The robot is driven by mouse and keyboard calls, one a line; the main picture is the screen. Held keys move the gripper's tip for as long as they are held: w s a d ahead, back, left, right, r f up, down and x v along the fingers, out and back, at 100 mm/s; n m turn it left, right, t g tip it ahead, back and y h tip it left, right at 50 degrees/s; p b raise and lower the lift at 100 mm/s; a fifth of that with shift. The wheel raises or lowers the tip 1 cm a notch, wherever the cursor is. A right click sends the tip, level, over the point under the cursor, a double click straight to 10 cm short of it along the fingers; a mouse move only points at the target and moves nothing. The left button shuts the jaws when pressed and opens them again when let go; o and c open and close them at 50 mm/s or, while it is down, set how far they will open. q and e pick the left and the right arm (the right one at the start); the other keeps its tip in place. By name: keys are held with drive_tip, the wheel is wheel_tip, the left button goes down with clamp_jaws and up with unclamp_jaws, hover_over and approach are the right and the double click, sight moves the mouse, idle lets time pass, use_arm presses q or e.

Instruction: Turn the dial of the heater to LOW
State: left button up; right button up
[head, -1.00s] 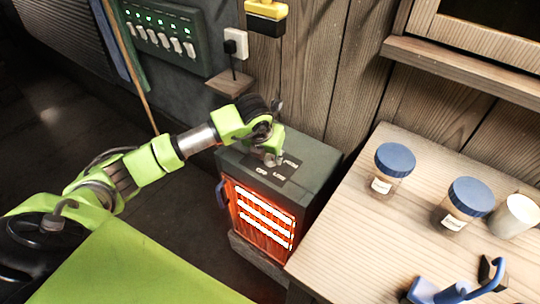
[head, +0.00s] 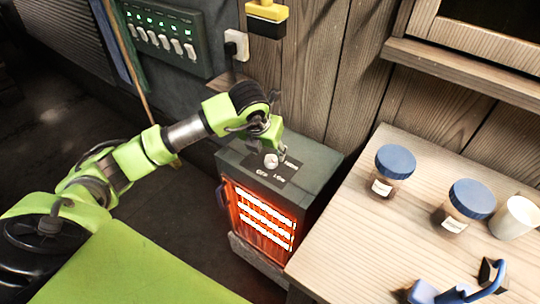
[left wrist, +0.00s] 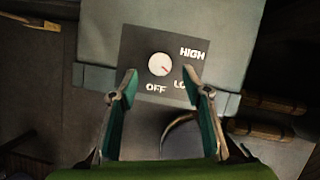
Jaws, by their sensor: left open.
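The heater (head: 325,165) stands against the plank wall with its front bars glowing orange. On its top is a dark plate with a round pale dial (head: 271,160), marked OFF, LOW and HIGH. In the left wrist view the dial (left wrist: 160,64) has a small red mark at its lower right, on the side towards LOW, whose label is partly hidden by a finger. My left gripper (head: 275,145) is above and just behind the dial, apart from it. In the left wrist view its fingers (left wrist: 158,82) are spread and empty. My right gripper is not in view.
A wooden table (head: 345,245) stands right of the heater with two blue-lidded jars (head: 395,162), a pale cup (head: 515,217) and a blue-handled object (head: 460,290). A switch panel (head: 165,38) and a plugged socket (head: 236,42) are on the wall behind.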

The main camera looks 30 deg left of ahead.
use_arm(q)
drive_tip(key=v, duration=0.7)
idle(0.4)
